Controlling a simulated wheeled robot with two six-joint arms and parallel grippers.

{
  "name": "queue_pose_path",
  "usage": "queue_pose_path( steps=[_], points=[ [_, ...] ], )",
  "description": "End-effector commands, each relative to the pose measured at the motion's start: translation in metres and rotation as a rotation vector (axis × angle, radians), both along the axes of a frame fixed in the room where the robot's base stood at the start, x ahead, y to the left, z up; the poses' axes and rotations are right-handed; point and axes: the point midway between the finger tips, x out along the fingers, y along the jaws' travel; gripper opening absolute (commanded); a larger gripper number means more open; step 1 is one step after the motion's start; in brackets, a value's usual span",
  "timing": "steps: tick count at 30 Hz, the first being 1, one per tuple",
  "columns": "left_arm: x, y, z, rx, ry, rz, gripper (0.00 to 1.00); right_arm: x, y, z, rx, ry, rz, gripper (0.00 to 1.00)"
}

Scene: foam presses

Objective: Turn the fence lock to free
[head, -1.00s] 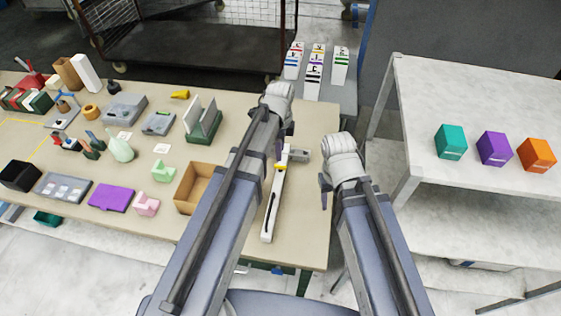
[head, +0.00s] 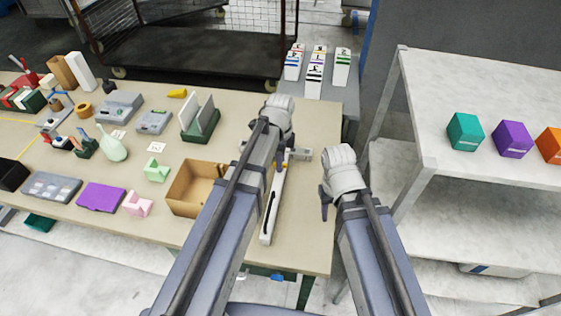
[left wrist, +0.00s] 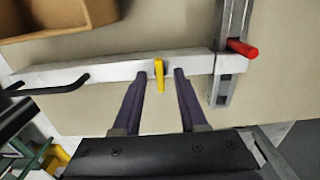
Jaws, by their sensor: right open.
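A long white fence bar (head: 270,215) lies on the bench, partly behind my left arm; it crosses the left wrist view (left wrist: 60,75). A small yellow lever (left wrist: 159,75) stands on the bar there, crosswise to it. In the head view the lever (head: 285,166) is mostly hidden. I take this lever to be the fence lock. My left gripper (left wrist: 160,73) is open, with one dark finger on each side of the lever and gaps between. It also shows in the head view (head: 281,152).
A metal rail with a red handle (left wrist: 242,48) crosses the bar's right end in the left wrist view. A cardboard box (head: 184,208) stands left of the bar. A shelf rack (head: 430,150) with coloured boxes stands at right. Bench surface right of the bar is clear.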

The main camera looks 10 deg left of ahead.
Motion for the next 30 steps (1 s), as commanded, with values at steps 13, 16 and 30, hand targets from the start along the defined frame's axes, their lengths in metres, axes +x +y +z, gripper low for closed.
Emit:
queue_pose_path(
  steps=[13,16,30],
  points=[
    [0.0,0.0,0.0,0.0,0.0,0.0,0.0,0.0,0.0,0.0,0.0,0.0,0.0,0.5],
    [0.0,0.0,0.0,0.0,0.0,0.0,0.0,0.0,0.0,0.0,0.0,0.0,0.0,0.5],
    [-0.0001,0.0,0.0,0.0,0.0,0.033,0.0,0.0,0.0,0.0,0.0,0.0,0.0,0.5]
  ],
)
